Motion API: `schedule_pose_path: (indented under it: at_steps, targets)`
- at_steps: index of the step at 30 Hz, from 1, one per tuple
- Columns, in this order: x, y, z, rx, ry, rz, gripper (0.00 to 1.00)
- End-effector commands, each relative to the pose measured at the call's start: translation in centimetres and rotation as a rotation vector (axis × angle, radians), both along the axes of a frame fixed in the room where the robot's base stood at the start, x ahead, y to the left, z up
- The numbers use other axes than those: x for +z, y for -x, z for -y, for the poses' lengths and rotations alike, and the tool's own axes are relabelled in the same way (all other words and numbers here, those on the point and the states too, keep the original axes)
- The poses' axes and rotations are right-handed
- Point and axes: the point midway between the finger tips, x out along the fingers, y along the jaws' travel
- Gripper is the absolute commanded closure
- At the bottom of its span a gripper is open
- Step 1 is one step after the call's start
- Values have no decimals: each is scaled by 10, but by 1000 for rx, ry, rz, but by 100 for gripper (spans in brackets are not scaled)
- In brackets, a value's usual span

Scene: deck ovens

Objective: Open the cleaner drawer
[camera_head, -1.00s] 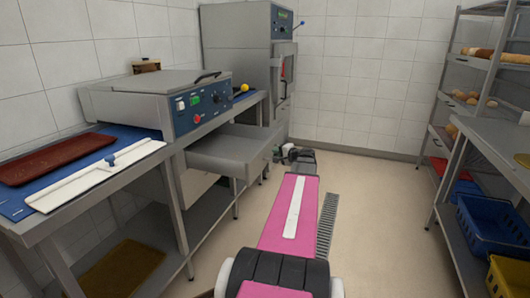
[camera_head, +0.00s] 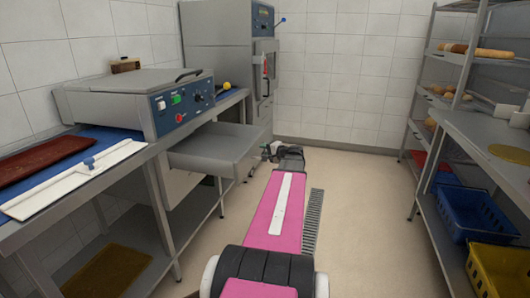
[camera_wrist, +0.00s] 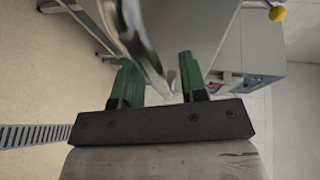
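The grey cleaner drawer (camera_head: 212,150) stands pulled out from under the worktop, between the blue-panelled machine and the tall cabinet. Its box projects into the aisle. My gripper (camera_head: 268,152) is small in the head view, close to the drawer's front right side. In the wrist view my gripper (camera_wrist: 158,85) has its two green fingers spread apart. A curved shiny metal bar (camera_wrist: 138,40), which looks like the drawer's handle, runs down between them. I cannot tell whether either finger touches it. The drawer's inside is mostly hidden.
The blue-panelled machine (camera_head: 135,98) and a worktop with a red board (camera_head: 40,158) and white tool (camera_head: 75,180) are at left. A shelf with blue crate (camera_head: 470,213) and yellow crate (camera_head: 495,270) is at right. The floor (camera_head: 365,220) between is clear.

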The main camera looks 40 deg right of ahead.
Motion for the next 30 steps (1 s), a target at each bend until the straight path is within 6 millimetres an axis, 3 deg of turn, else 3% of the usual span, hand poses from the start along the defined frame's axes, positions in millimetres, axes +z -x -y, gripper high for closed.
schedule_pose_path:
  at_steps: [5,18,30]
  targets:
    - [3,15,3,-2,0,0,61]
    - [17,87,23,-2,0,0,61]
    - [20,103,28,0,0,0,61]
